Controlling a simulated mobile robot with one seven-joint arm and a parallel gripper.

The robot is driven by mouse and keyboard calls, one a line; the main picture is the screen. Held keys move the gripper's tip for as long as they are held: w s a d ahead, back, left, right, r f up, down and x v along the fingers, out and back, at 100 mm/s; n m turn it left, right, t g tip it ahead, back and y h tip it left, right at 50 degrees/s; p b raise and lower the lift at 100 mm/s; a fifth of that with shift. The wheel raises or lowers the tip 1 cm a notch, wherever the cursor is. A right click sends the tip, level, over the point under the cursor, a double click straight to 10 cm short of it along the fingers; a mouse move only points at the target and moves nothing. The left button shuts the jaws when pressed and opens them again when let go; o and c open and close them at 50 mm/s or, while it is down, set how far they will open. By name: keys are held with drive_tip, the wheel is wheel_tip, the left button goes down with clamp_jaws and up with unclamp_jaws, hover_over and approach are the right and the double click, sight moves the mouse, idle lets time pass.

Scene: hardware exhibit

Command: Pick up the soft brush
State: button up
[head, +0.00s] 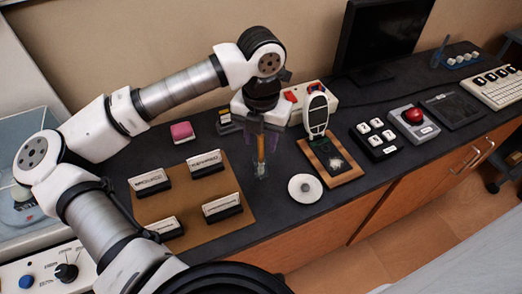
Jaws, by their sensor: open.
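A slim upright item with an orange-yellow handle (260,148), which looks like the soft brush, stands near the middle of the dark counter. Its lower end is by a small clear shape (262,172), perhaps a holder; the bristles cannot be made out. My gripper (260,146) points down over it, with the handle between its open fingers. I cannot tell whether the fingers touch the handle.
A brown board (188,207) with several labelled white-and-black blocks lies left. A round white disc (305,188) and a wooden board (331,162) with a white paddle (317,115) stand close right. A red-switched box (313,98) is behind. The counter's front edge is near.

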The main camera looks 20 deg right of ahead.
sight(261, 155)
drive_tip(key=shift+f, duration=1.3)
clamp_jaws()
drive_tip(key=shift+r, duration=0.1)
